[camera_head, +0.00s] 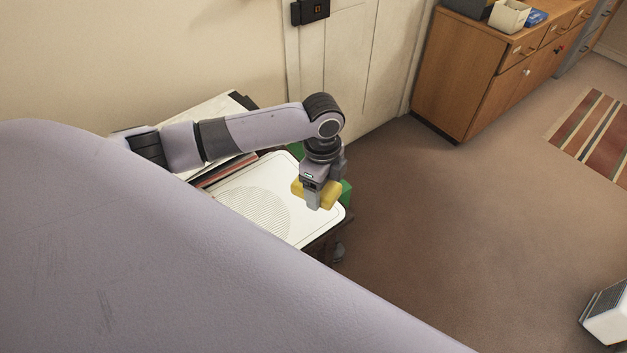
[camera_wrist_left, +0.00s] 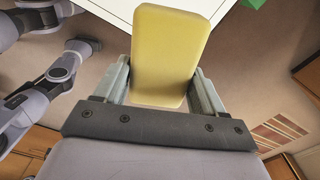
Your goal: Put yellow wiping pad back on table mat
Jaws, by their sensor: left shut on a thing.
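The yellow wiping pad (camera_head: 329,195) is held in my left gripper (camera_head: 314,197), above the right end of a white mat (camera_head: 283,171) with a ribbed round pattern. In the left wrist view the pad (camera_wrist_left: 168,55) sits between the two fingers of the gripper (camera_wrist_left: 160,85), its far end over a white surface. I cannot tell how high the pad is above the mat. My right gripper does not show in the head view; parts of an arm of mine show at the left of the wrist view.
The mat lies on a small dark table against the wall. Green items (camera_head: 346,192) and books (camera_head: 222,172) lie around it. A wooden cabinet (camera_head: 462,75) stands at the upper right, and a striped rug (camera_head: 597,130) lies right. The brown floor between is clear.

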